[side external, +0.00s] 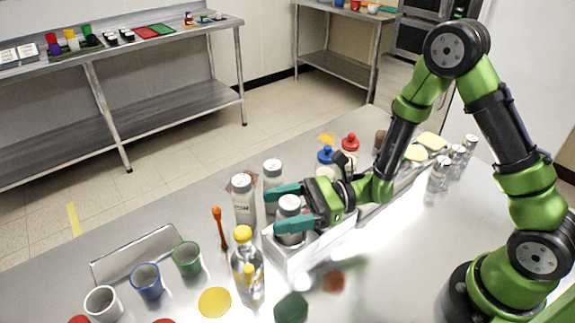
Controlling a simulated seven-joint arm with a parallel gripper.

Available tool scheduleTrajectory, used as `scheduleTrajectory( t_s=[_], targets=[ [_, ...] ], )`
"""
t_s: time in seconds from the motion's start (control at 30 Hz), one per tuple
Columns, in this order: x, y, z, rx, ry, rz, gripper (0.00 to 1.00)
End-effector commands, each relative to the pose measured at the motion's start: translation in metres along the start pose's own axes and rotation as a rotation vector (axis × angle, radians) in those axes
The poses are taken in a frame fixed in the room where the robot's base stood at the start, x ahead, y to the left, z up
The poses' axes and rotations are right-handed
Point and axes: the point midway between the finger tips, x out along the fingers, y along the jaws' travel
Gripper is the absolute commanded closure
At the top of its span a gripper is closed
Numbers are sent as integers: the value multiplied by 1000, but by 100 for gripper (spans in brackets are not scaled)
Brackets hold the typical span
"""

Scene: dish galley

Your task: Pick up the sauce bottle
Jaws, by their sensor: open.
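My gripper (276,209) has teal fingers pointing left. It is open, with one finger on each side of a grey-capped bottle (289,204) in a white open box (283,256). I cannot tell whether either finger touches it. Which bottle is the sauce bottle is not clear. A red-capped bottle (350,144) and a blue-capped bottle (326,157) stand behind my gripper, their lower parts partly hidden. A clear bottle with a yellow cap (243,234) stands upright in front of the box, to its left.
Two more grey-capped bottles (243,200) (272,172) stand close behind the box. Clear jars (439,173) stand right. The counter's right front (410,260) is clear.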

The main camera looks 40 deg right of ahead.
Motion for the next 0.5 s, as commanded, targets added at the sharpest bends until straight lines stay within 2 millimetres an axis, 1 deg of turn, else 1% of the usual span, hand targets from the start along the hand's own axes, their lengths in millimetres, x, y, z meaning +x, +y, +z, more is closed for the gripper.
scheduleTrajectory(
  t_s=[0.1,0.27,0.3,0.37,0.5],
  targets=[
    [6,0,0,2,0,0,25],
    [6,0,0,2,0,-1,25],
    [6,0,0,2,0,-1,26],
    [5,0,0,2,0,0,36],
    [5,0,0,2,0,0,57]
  ],
)
